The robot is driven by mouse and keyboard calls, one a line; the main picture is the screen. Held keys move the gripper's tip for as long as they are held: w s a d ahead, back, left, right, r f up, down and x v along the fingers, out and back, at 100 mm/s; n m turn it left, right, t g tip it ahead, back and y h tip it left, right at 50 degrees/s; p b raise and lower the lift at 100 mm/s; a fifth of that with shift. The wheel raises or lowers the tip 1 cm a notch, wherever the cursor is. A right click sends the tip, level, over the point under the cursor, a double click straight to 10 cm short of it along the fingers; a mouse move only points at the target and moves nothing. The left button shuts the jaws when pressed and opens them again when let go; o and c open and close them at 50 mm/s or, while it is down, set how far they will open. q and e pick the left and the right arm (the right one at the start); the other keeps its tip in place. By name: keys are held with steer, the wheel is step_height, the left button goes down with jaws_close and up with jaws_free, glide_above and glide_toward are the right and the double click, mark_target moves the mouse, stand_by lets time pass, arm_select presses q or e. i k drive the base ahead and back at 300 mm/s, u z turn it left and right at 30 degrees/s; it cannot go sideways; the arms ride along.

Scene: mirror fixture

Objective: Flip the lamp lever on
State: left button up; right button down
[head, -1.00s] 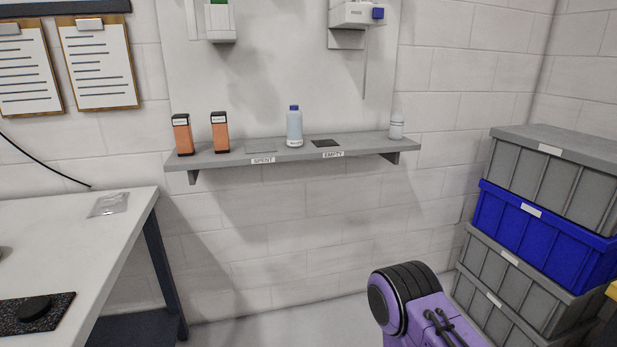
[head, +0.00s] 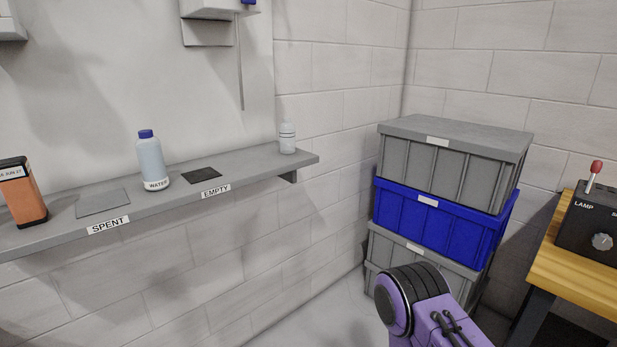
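The lamp lever (head: 595,173) is a short metal stick with a red tip. It stands on a black box (head: 590,222) marked LAMP at the right edge of the head view. The box sits on a wooden-topped bench (head: 579,275) and is cut off by the picture edge. It also has a silver knob (head: 601,241). A purple and black part of my own arm shows at the lower middle right, well left of and below the box. Neither gripper is in view.
Stacked grey and blue crates (head: 440,222) stand in the corner, left of the bench. A wall shelf (head: 110,217) at left holds a water bottle (head: 150,161), an orange carton (head: 21,193) and a small white bottle (head: 287,138). Bare floor shows below the shelf.

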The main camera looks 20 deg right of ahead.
mark_target(596, 166)
steer(key=z, duration=0.9)
steer(key=i, duration=0.8)
steer(key=z, duration=0.85)
